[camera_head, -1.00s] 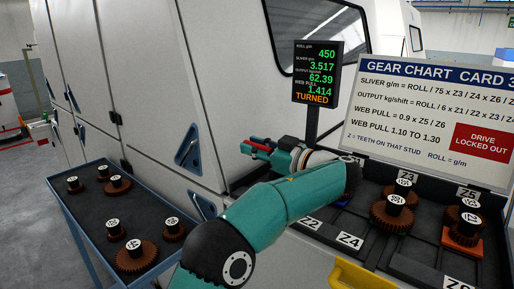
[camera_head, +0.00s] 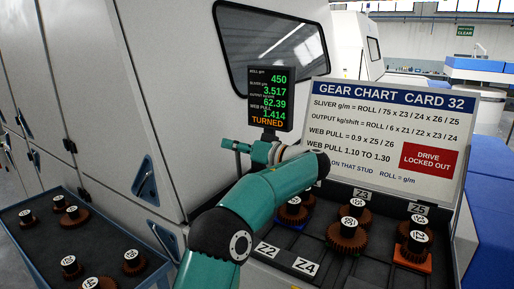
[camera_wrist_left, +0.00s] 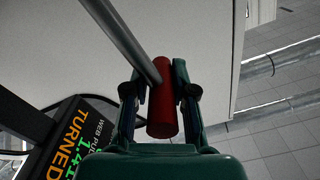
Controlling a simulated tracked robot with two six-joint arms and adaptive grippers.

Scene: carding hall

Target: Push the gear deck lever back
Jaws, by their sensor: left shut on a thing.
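The lever shows in the left wrist view as a red cylindrical grip (camera_wrist_left: 164,112) on a grey metal rod (camera_wrist_left: 118,32). My left gripper (camera_wrist_left: 161,100) is shut on the red grip, with one finger on each side. In the head view my left gripper (camera_head: 236,147) is at the back of the gear deck (camera_head: 322,228), just below and left of the display. There the gripper and arm hide most of the lever. My right gripper is not in view.
A display (camera_head: 269,98) reading 450, 3.517, 62.39, 1.414 and TURNED stands behind my left forearm. A gear chart board (camera_head: 395,135) stands behind the deck. Several brown gears (camera_head: 347,238) sit on the deck. A blue-edged cart (camera_head: 40,245) with more gears is at left.

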